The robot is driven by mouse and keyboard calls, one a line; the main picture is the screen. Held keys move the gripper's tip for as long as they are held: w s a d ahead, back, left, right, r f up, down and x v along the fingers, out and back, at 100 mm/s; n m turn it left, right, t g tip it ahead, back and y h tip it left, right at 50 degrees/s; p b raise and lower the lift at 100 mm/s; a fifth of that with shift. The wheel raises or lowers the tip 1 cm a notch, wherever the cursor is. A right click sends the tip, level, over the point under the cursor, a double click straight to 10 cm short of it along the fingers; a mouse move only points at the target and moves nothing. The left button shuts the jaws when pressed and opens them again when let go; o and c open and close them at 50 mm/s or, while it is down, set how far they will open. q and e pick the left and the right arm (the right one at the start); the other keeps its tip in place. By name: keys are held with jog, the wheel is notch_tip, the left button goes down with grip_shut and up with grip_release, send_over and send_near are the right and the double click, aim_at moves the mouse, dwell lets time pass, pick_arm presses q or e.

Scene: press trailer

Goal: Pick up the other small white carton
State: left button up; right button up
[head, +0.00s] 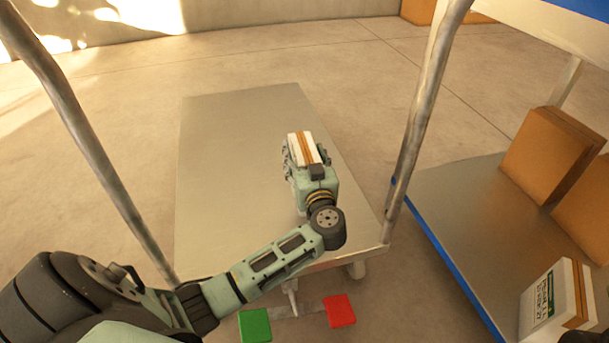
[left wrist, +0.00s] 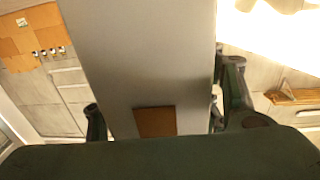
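A small white carton (head: 304,148) with orange-brown stripes is in my left gripper (head: 302,150), above the metal cart's deck in the head view. In the left wrist view a broad pale grey face (left wrist: 150,60) with a brown patch fills the space between the fingers of my left gripper (left wrist: 165,108). It looks like the held carton seen very close. Another white carton (head: 541,300) with printed text and orange-brown bands stands on the right cart at the lower right. My right gripper is not clearly in view; a dark shape at the lower right corner is too cropped to tell.
The metal flatbed cart (head: 215,190) has a bare deck and upright poles at its sides. The right cart (head: 450,215) has a blue edge and brown boxes (head: 550,152) at its back. A green pad (head: 255,326) and a red pad (head: 340,311) show low in front.

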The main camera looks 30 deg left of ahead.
pick_arm(q)
grip_shut()
dwell(0.3)
jog(key=shift+r, duration=0.15)
jog(key=shift+r, duration=0.1)
